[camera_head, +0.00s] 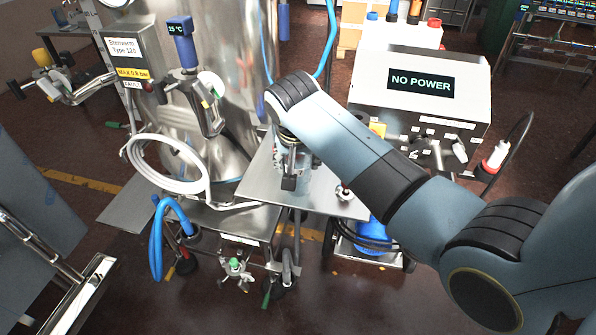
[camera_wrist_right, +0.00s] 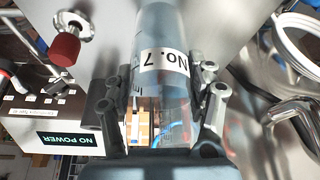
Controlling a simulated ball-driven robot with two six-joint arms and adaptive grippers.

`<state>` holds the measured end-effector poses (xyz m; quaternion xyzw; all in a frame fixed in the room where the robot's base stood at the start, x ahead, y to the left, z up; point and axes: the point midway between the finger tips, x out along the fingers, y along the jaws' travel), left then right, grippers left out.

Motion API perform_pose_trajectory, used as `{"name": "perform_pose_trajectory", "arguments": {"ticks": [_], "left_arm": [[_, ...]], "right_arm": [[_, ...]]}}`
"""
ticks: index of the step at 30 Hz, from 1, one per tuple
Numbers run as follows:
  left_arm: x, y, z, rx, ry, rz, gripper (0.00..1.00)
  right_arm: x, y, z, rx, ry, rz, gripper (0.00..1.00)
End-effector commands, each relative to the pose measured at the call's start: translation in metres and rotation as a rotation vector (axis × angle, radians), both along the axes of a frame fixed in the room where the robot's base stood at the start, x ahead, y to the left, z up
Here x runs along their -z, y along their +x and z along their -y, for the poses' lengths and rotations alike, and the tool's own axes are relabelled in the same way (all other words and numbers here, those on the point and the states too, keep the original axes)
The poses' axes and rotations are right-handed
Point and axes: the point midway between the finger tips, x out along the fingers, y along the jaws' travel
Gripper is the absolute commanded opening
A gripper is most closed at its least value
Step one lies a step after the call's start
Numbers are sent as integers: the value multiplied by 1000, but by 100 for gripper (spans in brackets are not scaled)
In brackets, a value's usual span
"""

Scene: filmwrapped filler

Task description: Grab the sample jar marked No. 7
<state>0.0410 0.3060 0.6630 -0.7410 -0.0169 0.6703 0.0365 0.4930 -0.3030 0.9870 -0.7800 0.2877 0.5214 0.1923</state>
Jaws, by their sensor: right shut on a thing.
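The sample jar (camera_wrist_right: 165,65) is clear, with a white label reading No. 7 and printed graduation marks. In the right wrist view it lies between the two dark fingers of my right gripper (camera_wrist_right: 160,108), which is shut on it. In the head view my right gripper (camera_head: 289,178) points down over a flat steel shelf in front of the tank. There the jar is mostly hidden behind the gripper and wrist. I cannot tell whether the jar's base touches the shelf. My left gripper is in neither view.
A large steel tank (camera_head: 235,60) stands behind. A white hose coil (camera_head: 150,165) is at the left. A box reading NO POWER (camera_head: 470,95) stands at the right.

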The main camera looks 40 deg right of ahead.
Motion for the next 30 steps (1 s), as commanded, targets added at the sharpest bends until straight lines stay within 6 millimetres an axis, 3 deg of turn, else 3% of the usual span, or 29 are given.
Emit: {"name": "perform_pose_trajectory", "arguments": {"ticks": [2, 11, 20, 30], "left_arm": [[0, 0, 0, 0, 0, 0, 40], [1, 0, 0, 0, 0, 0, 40], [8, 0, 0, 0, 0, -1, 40], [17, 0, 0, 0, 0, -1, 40]], "right_arm": [[0, 0, 0, 0, 0, 0, 24], [-2, 0, 0, 0, 0, 1, 23], [-38, 2, 0, 1, -1, 6, 23], [-83, -54, 51, -2, -9, 1, 23]]}}
